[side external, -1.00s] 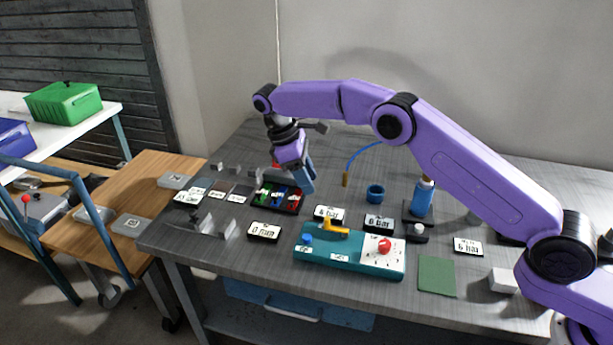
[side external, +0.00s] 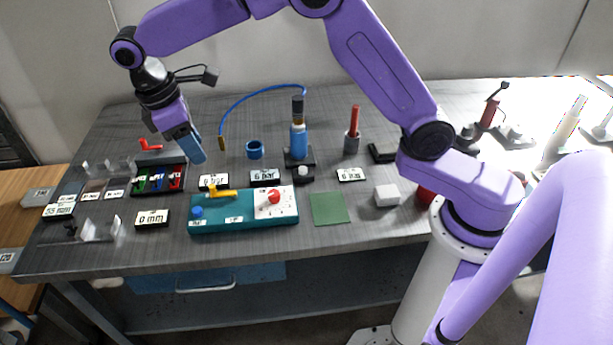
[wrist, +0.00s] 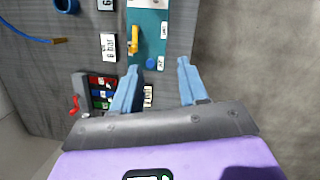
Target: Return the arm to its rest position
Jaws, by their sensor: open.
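My purple arm reaches over the grey worktable (side external: 350,226) from its base at the right. My gripper (side external: 198,155) hangs tilted above the left part of the table, near the black tray with coloured pieces (side external: 144,182). In the wrist view my gripper (wrist: 158,82) shows two blue fingers spread apart with nothing between them. The table edge and the teal panel (wrist: 149,38) lie below and beyond the fingers.
The teal panel (side external: 225,222) has a yellow lever and a red knob. A blue bottle (side external: 299,142), blue ring (side external: 255,150), red-handled tool (side external: 353,128), white block (side external: 387,196) and green pad (side external: 329,208) stand around it. Label plates lie nearby. Clear air is above the table.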

